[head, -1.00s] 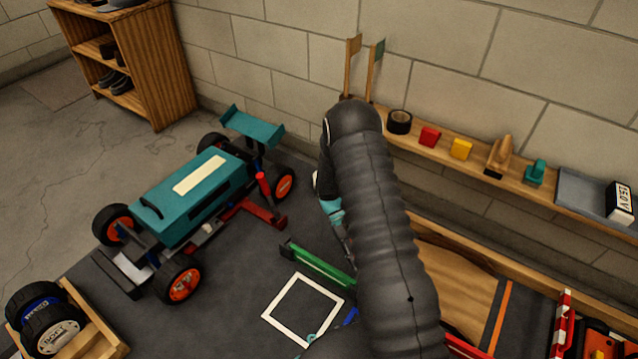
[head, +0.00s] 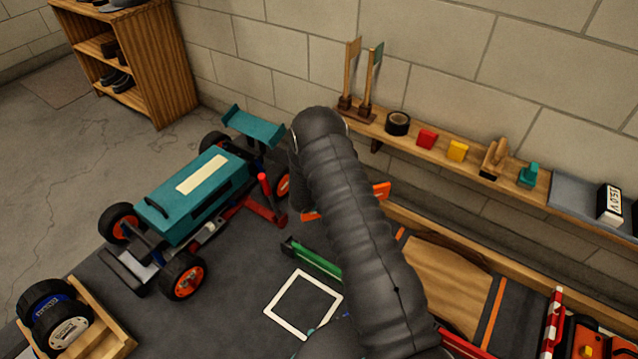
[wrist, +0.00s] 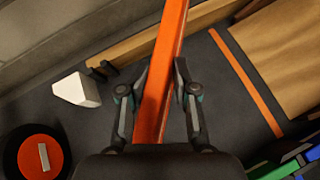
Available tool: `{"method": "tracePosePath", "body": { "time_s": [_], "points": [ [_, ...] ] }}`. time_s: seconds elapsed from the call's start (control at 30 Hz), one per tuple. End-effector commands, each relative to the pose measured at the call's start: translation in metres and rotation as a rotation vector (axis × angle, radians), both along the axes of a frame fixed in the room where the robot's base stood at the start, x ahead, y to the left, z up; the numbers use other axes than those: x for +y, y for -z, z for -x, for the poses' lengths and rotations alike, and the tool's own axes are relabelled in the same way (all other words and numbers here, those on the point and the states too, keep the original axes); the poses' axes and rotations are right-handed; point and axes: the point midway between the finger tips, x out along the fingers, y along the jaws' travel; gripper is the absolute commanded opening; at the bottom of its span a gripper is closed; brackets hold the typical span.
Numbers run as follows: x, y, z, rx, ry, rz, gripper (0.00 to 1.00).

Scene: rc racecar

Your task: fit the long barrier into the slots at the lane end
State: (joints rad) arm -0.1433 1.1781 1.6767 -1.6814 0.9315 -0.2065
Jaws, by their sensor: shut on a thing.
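The long barrier is an orange bar that rises through the middle of the wrist view (wrist: 165,60). My gripper (wrist: 161,92) is shut on it, with one finger on each side. In the head view, my dark arm hides the gripper and the bar's middle; an orange end (head: 381,190) shows right of the arm and a bit more at its left. In the wrist view, small dark blocks (wrist: 101,70) sit by the wooden edge; I cannot tell if these are slots.
A teal race car (head: 195,195) stands at the left. A green bar (head: 315,260) and a white square frame (head: 303,304) lie on the dark surface. A wall shelf (head: 455,165) with small items runs behind. In the wrist view, a white block (wrist: 77,90) lies at left.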

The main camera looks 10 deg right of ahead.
Motion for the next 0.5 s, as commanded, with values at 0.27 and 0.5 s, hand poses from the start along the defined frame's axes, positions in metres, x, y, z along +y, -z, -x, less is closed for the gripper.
{"method": "tracePosePath", "body": {
  "time_s": [0.27, 0.5],
  "points": [
    [0.046, 0.001, -0.052, 0.017, -0.387, 0.006, 0.00],
    [0.078, 0.004, -0.074, 0.025, -0.596, 0.012, 0.00]
  ]
}}
